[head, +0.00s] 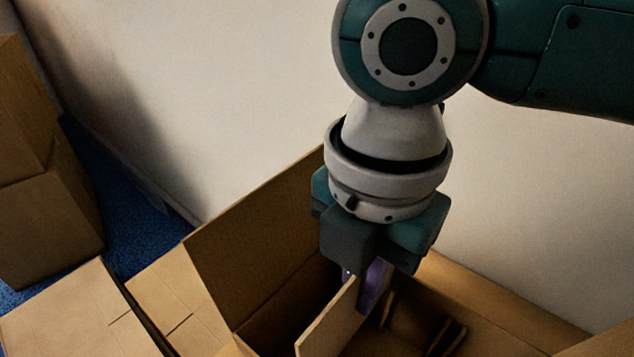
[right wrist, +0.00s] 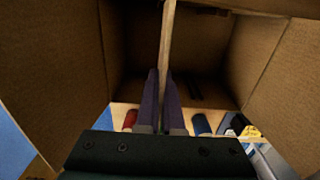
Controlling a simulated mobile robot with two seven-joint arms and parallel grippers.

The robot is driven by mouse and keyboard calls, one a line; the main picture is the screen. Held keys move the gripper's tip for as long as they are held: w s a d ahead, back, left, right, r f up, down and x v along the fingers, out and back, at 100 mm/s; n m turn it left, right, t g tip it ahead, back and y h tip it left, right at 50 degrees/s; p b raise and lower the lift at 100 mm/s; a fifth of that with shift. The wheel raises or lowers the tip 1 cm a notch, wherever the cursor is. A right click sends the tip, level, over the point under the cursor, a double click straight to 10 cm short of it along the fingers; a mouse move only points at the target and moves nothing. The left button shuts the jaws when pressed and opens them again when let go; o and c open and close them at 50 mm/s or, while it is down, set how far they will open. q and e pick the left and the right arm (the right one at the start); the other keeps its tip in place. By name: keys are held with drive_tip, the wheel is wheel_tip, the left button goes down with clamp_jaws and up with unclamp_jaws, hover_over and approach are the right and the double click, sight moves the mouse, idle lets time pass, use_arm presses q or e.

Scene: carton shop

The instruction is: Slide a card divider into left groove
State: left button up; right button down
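My right gripper (head: 364,285) points down into an open cardboard box (head: 250,245). Its purple fingers are shut on a thin tan card divider (head: 328,322), which stands on edge. In the right wrist view the divider (right wrist: 167,38) runs between the two fingers (right wrist: 161,85), with the box interior beyond it. Small upright strips (head: 388,308) show inside the box to the right of the divider, and dark strips (right wrist: 194,90) show in the wrist view. I cannot tell whether the divider sits in a groove; its lower edge is hidden. My left gripper is out of view.
The box's open flaps stick out around it, one (head: 265,235) standing high at the back left. Other cartons (head: 45,190) stand at the left over a blue surface (head: 145,235). A pale wall (head: 225,90) rises behind. Red and blue items (right wrist: 201,124) show low in the wrist view.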

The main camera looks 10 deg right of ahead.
sight(352, 335)
wheel_tip(352, 335, down, 3)
drive_tip(key=b, duration=0.3)
drive_tip(key=shift+s+f, duration=0.1)
drive_tip(key=shift+f, duration=0.1)
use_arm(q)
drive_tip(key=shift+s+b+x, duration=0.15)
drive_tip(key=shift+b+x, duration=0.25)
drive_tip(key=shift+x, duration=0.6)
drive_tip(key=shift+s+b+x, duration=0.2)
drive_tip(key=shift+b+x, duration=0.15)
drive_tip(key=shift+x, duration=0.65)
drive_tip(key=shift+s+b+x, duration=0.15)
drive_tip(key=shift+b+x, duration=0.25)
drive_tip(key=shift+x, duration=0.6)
use_arm(e)
drive_tip(key=shift+f, duration=2.6)
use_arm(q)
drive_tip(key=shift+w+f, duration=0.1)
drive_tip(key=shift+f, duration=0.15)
use_arm(e)
drive_tip(key=shift+f, duration=0.75)
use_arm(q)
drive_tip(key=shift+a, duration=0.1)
use_arm(e)
drive_tip(key=c, duration=1)
unclamp_jaws()
drive_tip(key=shift+r, duration=0.1)
